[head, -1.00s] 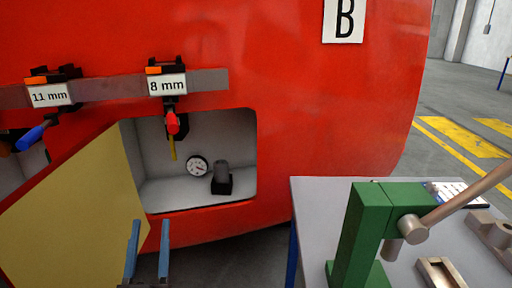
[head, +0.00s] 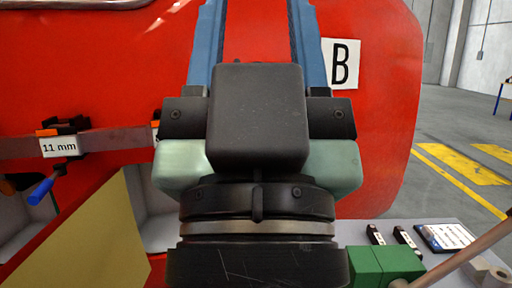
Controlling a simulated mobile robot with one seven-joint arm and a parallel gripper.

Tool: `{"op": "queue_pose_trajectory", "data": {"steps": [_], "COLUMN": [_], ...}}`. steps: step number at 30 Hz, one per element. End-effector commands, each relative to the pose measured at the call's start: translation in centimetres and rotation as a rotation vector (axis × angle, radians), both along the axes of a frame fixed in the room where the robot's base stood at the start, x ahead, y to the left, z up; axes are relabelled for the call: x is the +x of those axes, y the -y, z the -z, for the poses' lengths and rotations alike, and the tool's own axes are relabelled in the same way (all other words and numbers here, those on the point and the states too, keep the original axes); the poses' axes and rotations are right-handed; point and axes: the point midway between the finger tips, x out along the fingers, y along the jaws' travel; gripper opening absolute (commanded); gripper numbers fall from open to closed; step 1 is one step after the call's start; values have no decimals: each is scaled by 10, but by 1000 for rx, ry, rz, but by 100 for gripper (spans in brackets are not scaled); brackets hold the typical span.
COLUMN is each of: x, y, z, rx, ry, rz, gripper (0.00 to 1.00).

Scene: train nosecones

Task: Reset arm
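My gripper (head: 258,30) is now large in the middle of the head view, raised in front of the red nosecone (head: 385,110). Its two blue fingers point up and stand wide apart. Nothing shows between them but the red surface, so it is open and empty. The fingertips reach the top edge of the picture. My gripper's body hides most of the opening in the nosecone, along with the gauge and the black part inside it.
A table (head: 440,232) with a green press (head: 385,264) and a white-screened device (head: 445,237) stands at lower right. A yellow panel (head: 90,245) is at lower left. A blue-handled tool (head: 42,188) hangs by the 11 mm label (head: 60,146).

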Motion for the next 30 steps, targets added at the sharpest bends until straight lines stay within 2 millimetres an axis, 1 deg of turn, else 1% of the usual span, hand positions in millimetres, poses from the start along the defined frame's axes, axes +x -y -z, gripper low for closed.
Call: {"op": "queue_pose_trajectory", "data": {"steps": [1,9,12,15,18,21,30], "x": [0,1,1,1,1,1,1], "y": [0,-1,-1,-1,-1,-1,-1], "z": [-28,-110,-136,-156,-167,-171,-170], "rx": [-1,-1,-1,-1,-1,-1,-1], "ry": [0,-1,-1,-1,-1,-1,-1], "rz": [-1,-2,-3,-3,-3,-3,-3], "gripper": [50,50,50,50,50,50,50]}}
